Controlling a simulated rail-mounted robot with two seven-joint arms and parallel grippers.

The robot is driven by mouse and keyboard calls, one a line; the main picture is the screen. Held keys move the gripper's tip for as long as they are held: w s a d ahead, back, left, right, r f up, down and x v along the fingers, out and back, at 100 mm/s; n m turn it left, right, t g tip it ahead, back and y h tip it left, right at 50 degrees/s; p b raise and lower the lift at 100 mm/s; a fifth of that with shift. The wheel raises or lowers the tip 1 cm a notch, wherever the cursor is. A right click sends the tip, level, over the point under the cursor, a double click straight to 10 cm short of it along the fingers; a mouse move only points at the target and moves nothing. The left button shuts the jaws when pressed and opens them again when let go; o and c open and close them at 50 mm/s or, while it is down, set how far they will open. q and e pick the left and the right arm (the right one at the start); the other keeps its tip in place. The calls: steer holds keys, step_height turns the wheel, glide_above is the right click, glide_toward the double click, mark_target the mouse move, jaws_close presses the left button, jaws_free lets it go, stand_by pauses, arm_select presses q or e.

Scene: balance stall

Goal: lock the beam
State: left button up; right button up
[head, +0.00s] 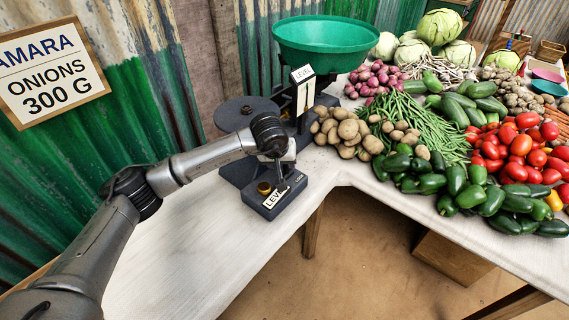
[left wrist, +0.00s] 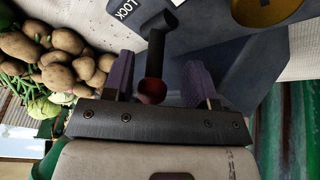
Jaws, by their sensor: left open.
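The balance has a dark body, a black round plate (head: 243,112) at left and a green pan (head: 333,42) at right. At its near end is a dark base block (head: 286,203) with LEVEL and LOCK labels and a brass knob (head: 264,188). My left gripper (head: 280,172) is above this block and partly hides it. In the left wrist view a dark lever (left wrist: 156,50) with a dull red end stands between the open purple fingers of my left gripper (left wrist: 160,82). Clear gaps show beside the lever. The LOCK label (left wrist: 126,8) is near it. My right gripper is out of view.
Potatoes (head: 342,130) lie close to the right of the balance, with beans, cucumbers and tomatoes (head: 518,150) beyond. The pale counter (head: 170,255) is clear at the front left.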

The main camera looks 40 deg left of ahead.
arm_select(q)
steer(key=shift+w+a, duration=0.1)
steer(key=shift+w, duration=0.4)
steer(key=shift+w+a+f+b, duration=0.1)
steer(key=shift+w+f+b, duration=0.2)
steer(key=shift+f+b, duration=0.25)
jaws_close()
